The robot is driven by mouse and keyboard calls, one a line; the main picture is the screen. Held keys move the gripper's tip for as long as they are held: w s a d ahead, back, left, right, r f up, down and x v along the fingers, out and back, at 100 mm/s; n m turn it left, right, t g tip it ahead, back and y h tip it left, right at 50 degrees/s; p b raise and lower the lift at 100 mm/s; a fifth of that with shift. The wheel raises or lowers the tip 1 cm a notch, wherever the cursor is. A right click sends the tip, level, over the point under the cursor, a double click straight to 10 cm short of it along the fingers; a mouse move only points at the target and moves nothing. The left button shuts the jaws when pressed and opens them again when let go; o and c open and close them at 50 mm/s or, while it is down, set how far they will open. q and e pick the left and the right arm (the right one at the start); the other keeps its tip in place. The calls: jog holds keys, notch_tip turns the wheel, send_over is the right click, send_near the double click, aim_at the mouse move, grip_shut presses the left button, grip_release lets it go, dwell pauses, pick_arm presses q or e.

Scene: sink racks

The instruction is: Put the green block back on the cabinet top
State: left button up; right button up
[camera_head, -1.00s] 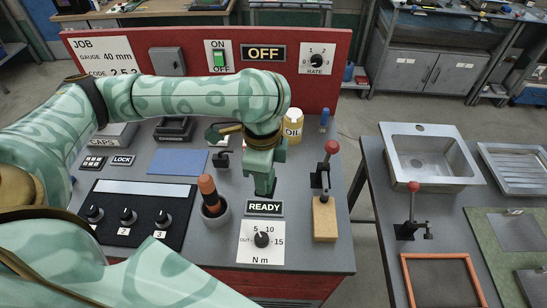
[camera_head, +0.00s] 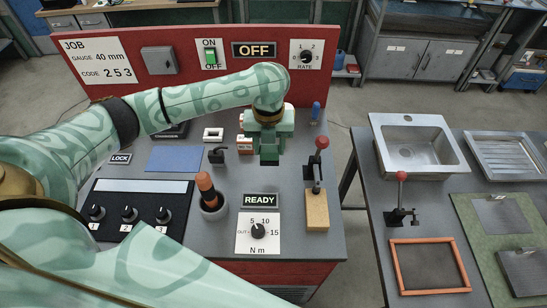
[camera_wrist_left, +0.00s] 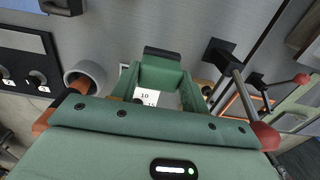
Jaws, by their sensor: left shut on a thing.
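My left gripper (camera_head: 269,160) hangs over the grey top of the red cabinet (camera_head: 318,238), behind the READY sign, with its jaws pointing down. It is shut on a green piece, which I take for the green block (camera_wrist_left: 165,73). The block is hard to tell from the green fingers around it. In the left wrist view the white dial card shows through the opening below the piece. No other green block is in view. My right gripper is not in view.
An upright orange-topped handle (camera_head: 207,190) in a grey cup, a red-knobbed lever (camera_head: 320,145) and a wooden block (camera_head: 316,211) stand near the gripper. A bare grey strip lies around the READY sign. A sink bench (camera_head: 375,200) stands to the right, across a gap.

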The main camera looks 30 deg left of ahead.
aim_at(273, 147)
pick_arm(q)
jog(key=w+f, duration=0.1)
jog(key=w+f+b, duration=0.1)
jog(key=f, duration=0.1)
jog(key=w+f, duration=0.1)
jog(key=shift+w+a+f, duration=0.1)
jog(key=shift+a+f, duration=0.1)
jog(key=shift+a, duration=0.15)
jog(key=f, duration=0.1)
jog(key=f+b, duration=0.1)
jog(key=f, duration=0.1)
jog(key=shift+w+f+b, duration=0.2)
jog(key=shift+f+b, duration=0.05)
jog(key=shift+b, duration=0.05)
jog(key=shift+r, duration=0.1)
jog(key=o, duration=1)
jog(key=shift+f, duration=0.2)
jog(key=shift+c, duration=0.2)
jog(key=shift+r, duration=0.1)
notch_tip(273, 147, up, 12)
jog(key=p, duration=0.3)
jog(key=shift+p, duration=0.35)
jog(key=shift+r, duration=0.1)
